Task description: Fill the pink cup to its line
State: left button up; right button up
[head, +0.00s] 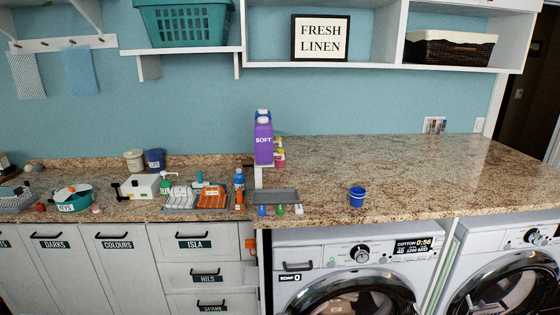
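A purple bottle labelled SOFT (263,143) with a blue cap stands upright near the back of the granite counter, left of centre. A small pink item (280,160) is partly hidden behind its right side, with something yellow above it. I cannot tell whether it is a cup, and no fill line can be made out. A blue cup-like container (357,196) stands alone near the front edge, above the left washer. Neither of my grippers is in view.
A grey tray (278,197) lies left of the blue container, with small coloured items at its front. The lower counter at left holds a white box (142,187), a dish rack (182,198) and a teal bowl (74,200). The right worktop is clear.

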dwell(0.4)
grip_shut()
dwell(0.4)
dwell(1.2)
